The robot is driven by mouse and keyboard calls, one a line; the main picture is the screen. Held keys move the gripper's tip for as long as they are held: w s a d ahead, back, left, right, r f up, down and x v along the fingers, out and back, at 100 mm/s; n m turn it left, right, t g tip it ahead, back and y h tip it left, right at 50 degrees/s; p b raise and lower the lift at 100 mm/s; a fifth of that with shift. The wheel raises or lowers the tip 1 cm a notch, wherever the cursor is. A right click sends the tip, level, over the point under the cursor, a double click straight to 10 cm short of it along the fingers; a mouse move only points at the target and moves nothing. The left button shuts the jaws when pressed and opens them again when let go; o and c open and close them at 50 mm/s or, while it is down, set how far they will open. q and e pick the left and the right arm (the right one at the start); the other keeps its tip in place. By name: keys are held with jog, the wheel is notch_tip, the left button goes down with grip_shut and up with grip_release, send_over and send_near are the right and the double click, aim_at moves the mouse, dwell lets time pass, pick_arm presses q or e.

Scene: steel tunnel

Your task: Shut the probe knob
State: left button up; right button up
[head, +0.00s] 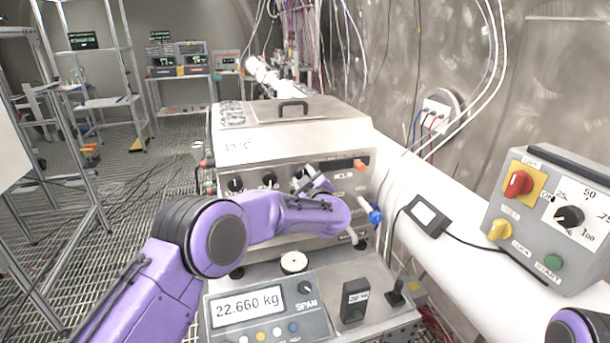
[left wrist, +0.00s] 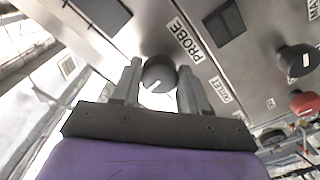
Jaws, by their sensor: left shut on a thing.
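The probe knob (left wrist: 158,70) is a round dark grey knob with a white pointer mark, beside the printed word PROBE on a steel panel in the left wrist view. My left gripper (left wrist: 160,76) has one finger on either side of it and is shut on it. In the head view my left gripper (head: 305,181) is at the front panel of the steel cabinet (head: 250,146), and the arm and gripper hide the knob there. My right gripper is outside both views; only a purple part of my right arm shows at the lower right.
Two other dark knobs (head: 269,179) sit left of the gripper on the panel. Below stands a scale display (head: 252,306) reading 22.660 kg. A grey control box (head: 560,215) with a red switch is at the right. Shelving and a grated floor lie left.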

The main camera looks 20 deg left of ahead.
pick_arm(q)
jog(key=shift+m, duration=0.6)
jog(key=o, duration=1.1)
jog(key=shift+c, duration=0.2)
jog(key=b+v, duration=0.3)
jog(key=v, duration=0.7)
jog(key=shift+s+b, duration=0.2)
jog(key=shift+b, duration=0.2)
jog(key=shift+d, duration=0.1)
